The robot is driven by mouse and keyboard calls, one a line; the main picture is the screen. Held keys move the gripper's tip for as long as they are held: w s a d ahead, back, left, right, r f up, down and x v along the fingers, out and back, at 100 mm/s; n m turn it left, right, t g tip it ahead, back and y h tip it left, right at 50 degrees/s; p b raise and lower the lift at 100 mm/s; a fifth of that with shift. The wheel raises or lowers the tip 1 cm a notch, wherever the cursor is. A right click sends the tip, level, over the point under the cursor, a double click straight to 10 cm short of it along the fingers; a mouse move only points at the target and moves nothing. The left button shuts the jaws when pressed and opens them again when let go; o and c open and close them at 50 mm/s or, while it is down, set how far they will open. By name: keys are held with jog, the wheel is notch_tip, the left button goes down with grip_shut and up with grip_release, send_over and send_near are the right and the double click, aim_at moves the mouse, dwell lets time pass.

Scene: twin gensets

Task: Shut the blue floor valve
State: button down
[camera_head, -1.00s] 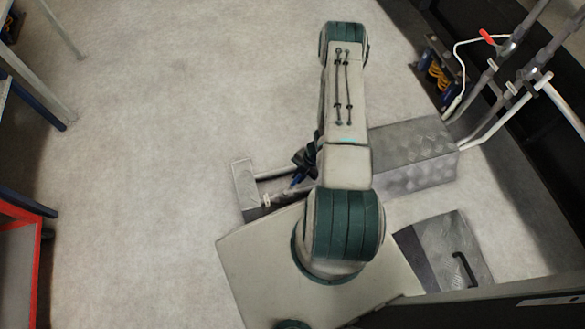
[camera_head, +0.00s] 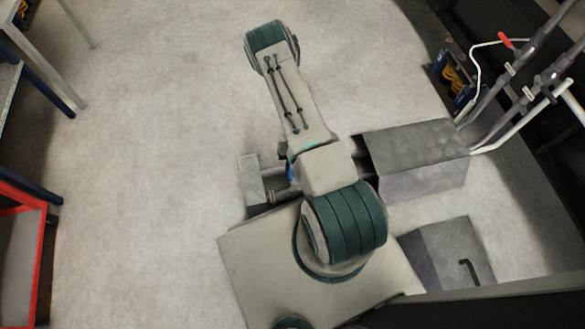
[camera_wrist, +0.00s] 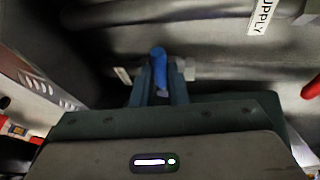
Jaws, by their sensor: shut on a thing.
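The blue handle (camera_wrist: 158,66) of the floor valve stands between the fingers of my gripper (camera_wrist: 158,88) in the wrist view. My gripper is shut on it. The handle runs along the fingers, and its far end shows beyond the fingertips. In the head view only a small bit of the blue handle (camera_head: 290,173) shows at the left edge of my arm, above the floor pipes. My arm hides my gripper and most of the valve there. The valve body and the handle's angle to its pipe cannot be made out.
The floor pipes run between a pale block (camera_head: 251,182) and a grey tread-plate cover (camera_head: 415,160). A pipe with a SUPPLY label (camera_wrist: 262,14) crosses the wrist view. A hatch with a black handle (camera_head: 447,255) lies at lower right. Floor at upper left is clear.

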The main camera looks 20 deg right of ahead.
jog(key=shift+w+a+n+h, duration=0.35)
jog(key=shift+w+n, duration=0.2)
jog(key=shift+n, duration=0.15)
jog(key=c, duration=1.4)
grip_release()
jog(key=shift+a, duration=0.1)
jog(key=shift+s, duration=0.1)
jog(key=p+v, duration=0.4)
jog(key=v, duration=0.9)
jog(key=shift+w+r, duration=0.3)
jog(key=shift+w, duration=0.05)
